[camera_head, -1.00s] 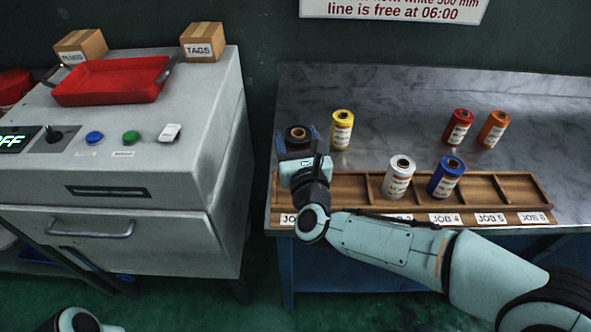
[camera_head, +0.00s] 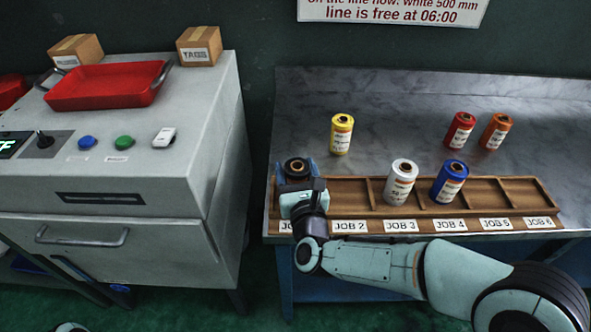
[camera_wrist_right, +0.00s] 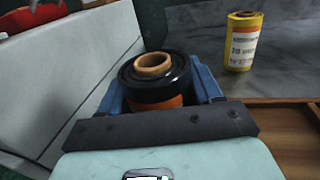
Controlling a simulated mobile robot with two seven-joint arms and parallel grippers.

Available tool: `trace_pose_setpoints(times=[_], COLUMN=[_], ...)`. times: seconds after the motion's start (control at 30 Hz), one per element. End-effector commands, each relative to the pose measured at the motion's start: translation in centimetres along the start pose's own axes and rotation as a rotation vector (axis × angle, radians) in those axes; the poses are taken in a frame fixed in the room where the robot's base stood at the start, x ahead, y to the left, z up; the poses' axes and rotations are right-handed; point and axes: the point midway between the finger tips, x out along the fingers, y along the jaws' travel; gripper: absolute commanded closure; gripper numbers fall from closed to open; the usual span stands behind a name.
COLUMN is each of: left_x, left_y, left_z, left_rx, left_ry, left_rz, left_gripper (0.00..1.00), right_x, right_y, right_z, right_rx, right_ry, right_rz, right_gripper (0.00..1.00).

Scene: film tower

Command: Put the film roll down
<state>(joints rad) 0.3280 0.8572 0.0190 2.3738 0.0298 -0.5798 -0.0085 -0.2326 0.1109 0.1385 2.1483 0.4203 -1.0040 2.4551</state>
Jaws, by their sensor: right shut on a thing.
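My right gripper (camera_head: 297,172) is shut on a black film roll (camera_head: 296,163) with a tan core, at the left end of the wooden rack (camera_head: 347,190). The right wrist view shows the black roll (camera_wrist_right: 150,78) upright between the blue fingers (camera_wrist_right: 158,92), with an orange band low on it. The gripper hides the roll's base and most of the leftmost compartment, so I cannot tell whether the roll touches the rack. My left gripper is not in view.
A white roll (camera_head: 401,182) stands at JOB 3 and a blue roll (camera_head: 449,182) at JOB 4. Yellow (camera_head: 341,134), red (camera_head: 460,131) and orange (camera_head: 495,132) rolls stand behind the rack. JOB 2, 5 and 6 are empty. A grey machine (camera_head: 170,170) stands left.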

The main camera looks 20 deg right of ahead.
Motion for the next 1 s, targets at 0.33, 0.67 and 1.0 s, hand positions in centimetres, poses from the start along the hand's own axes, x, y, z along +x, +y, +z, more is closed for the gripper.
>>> trace_pose_setpoints(times=[0.33, 0.67, 1.0], left_x=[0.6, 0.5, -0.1], left_y=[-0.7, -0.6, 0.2], left_z=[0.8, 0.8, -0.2], left_rx=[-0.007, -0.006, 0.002], left_ry=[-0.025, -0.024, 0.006], left_rz=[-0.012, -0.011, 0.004], left_gripper=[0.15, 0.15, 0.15], right_x=[0.0, 0.0, -3.0], right_y=[0.0, 0.0, 0.1], right_z=[-0.3, -0.2, 0.1], right_rx=[0.0, 0.0, -0.001], right_ry=[0.001, 0.001, -0.001], right_rz=[0.001, 0.001, 0.003], right_gripper=[0.33, 0.11, 0.11])
